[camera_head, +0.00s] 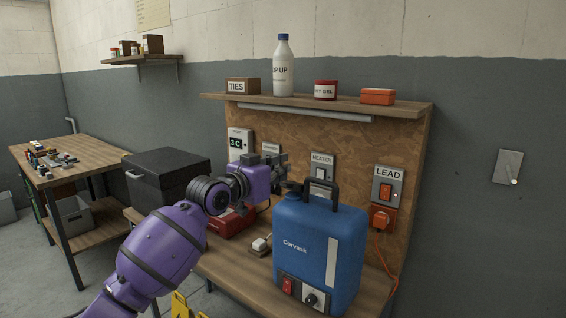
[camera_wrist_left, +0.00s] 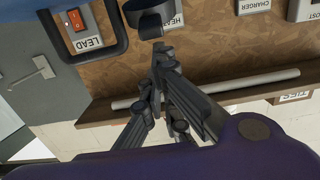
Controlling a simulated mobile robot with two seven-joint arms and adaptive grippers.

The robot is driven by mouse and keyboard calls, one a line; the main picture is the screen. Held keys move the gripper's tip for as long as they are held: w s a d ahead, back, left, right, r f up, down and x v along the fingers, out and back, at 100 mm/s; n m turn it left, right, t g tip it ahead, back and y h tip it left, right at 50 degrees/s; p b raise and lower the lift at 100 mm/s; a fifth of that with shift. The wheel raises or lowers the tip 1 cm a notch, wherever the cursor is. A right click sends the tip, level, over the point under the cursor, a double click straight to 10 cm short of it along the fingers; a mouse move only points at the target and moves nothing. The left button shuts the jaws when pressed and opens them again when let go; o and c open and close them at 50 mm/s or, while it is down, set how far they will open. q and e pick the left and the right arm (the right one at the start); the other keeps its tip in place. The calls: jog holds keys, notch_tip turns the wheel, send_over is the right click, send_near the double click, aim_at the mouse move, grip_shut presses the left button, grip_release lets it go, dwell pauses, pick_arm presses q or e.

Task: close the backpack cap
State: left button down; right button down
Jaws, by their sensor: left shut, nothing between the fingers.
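The backpack (camera_head: 325,250) is a blue tank with a black carry handle, standing upright on the workbench. A dark round cap (camera_head: 293,187) sits at the left of its top; in the left wrist view it is a black ring-like piece (camera_wrist_left: 148,12) at the top edge. I cannot tell whether it is seated fully. My left gripper (camera_head: 284,168) is shut and empty, just above and beside the cap. In the left wrist view its fingertips (camera_wrist_left: 161,52) lie close to the cap; contact is unclear. The handle (camera_wrist_left: 122,35) also shows there. My right gripper is not in view.
A shelf (camera_head: 410,108) above the bench holds a white bottle (camera_head: 283,70), a TIES box (camera_head: 242,86), a red jar and an orange box. A red box (camera_head: 230,222) and a small white item (camera_head: 260,246) lie on the bench. An orange cable (camera_head: 385,255) hangs at right.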

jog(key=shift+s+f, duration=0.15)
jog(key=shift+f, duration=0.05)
